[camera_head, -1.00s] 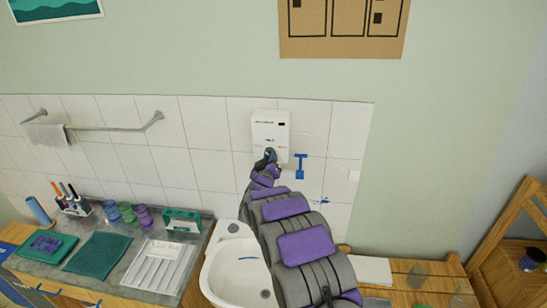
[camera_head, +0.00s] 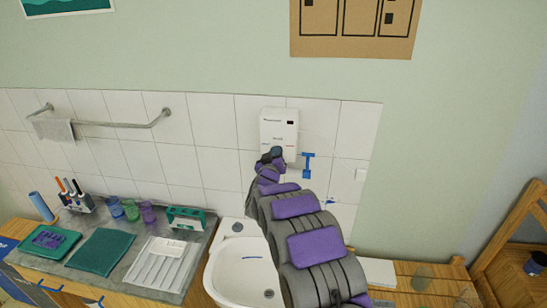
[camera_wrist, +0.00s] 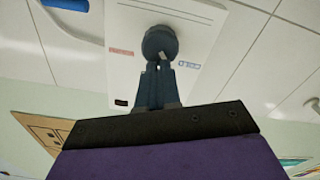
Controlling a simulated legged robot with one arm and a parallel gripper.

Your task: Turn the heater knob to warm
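The white heater (camera_head: 279,128) hangs on the tiled wall above the sink. In the wrist view the heater (camera_wrist: 190,45) fills the top middle, with its dark round knob (camera_wrist: 160,40) between a red label on the left and a blue label on the right. My gripper (camera_head: 271,157) is at the heater's lower front and covers most of the knob in the head view. In the wrist view its two dark fingers (camera_wrist: 158,68) are close together at the knob's front and look shut on its narrow grip. A small pale mark shows on the knob by the fingertips.
A blue T-shaped tool (camera_head: 308,165) hangs on the wall just right of the heater. The sink (camera_head: 240,275) is below my arm. The counter at left holds cups, a tray (camera_head: 163,263) and a green rack (camera_head: 187,218). A towel rail (camera_head: 120,124) is on the left wall.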

